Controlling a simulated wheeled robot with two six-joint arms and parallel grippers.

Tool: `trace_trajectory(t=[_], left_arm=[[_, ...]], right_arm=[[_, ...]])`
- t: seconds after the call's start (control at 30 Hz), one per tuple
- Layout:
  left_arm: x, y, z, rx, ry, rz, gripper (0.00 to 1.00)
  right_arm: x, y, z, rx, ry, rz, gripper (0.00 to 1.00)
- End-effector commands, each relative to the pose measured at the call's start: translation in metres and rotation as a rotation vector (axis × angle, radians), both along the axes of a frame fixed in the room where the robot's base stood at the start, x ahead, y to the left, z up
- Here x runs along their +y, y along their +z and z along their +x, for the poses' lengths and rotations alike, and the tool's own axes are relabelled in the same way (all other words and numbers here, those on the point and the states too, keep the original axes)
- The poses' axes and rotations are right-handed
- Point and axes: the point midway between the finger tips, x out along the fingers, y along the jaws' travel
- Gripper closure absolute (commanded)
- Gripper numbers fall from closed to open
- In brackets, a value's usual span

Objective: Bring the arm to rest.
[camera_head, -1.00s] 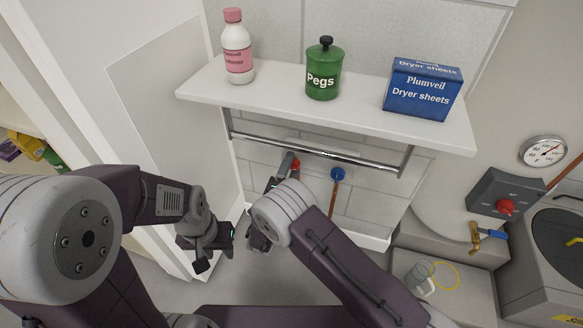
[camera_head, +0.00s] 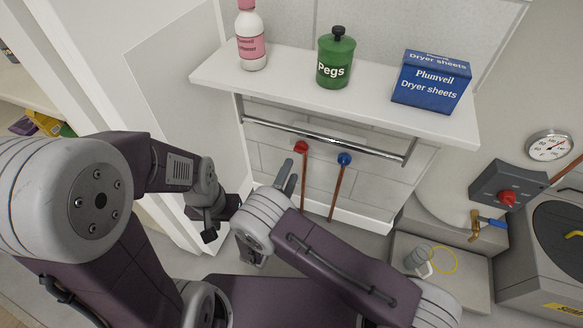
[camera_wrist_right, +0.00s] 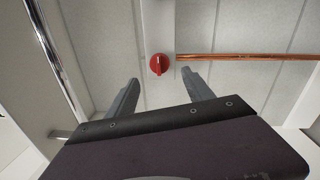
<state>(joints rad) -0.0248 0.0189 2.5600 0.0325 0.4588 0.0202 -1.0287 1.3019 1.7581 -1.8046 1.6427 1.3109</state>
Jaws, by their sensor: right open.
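My right arm crosses the lower middle of the head view, with its gripper (camera_head: 288,178) below the shelf, just left of the red valve knob (camera_head: 301,147). In the right wrist view the two fingers (camera_wrist_right: 161,92) stand apart with nothing between them. The red knob (camera_wrist_right: 158,64) shows beyond the fingertips, apart from them. My left gripper (camera_head: 215,222) hangs at the left near the white panel; its fingers are too small and dark to read.
A white shelf (camera_head: 330,97) carries a pink-capped bottle (camera_head: 251,42), a green Pegs jar (camera_head: 335,62) and a blue box (camera_head: 431,84). Below are a chrome rail (camera_head: 330,138), a blue knob (camera_head: 345,159) and copper pipes (camera_head: 338,194). A lidded machine (camera_head: 550,240) stands right.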

Motion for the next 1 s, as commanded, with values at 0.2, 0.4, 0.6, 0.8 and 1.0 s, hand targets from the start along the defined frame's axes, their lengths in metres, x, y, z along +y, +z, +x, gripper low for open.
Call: trace_trajectory(t=[0.2, 0.4, 0.6, 0.8, 1.0], left_arm=[[0.0, 0.0, 0.0, 0.0, 0.0, 0.0, 0.64], [0.0, 0.0, 0.0, 0.0, 0.0, 0.0, 0.64], [0.0, 0.0, 0.0, 0.0, 0.0, 0.0, 0.64], [0.0, 0.0, 0.0, 0.0, 0.0, 0.0, 0.64], [0.0, 0.0, 0.0, 0.0, 0.0, 0.0, 0.64]], right_arm=[[0.0, 0.0, 0.0, 0.0, 0.0, 0.0, 0.4], [-0.015, 0.003, 0.003, 0.026, -0.054, -0.003, 0.4], [-0.158, 0.015, -0.019, 0.351, -0.574, 0.046, 0.4], [-0.249, 0.005, -0.146, 0.869, -1.072, 0.528, 0.4], [-0.221, 0.008, -0.194, 1.002, -1.114, 1.144, 0.4]])
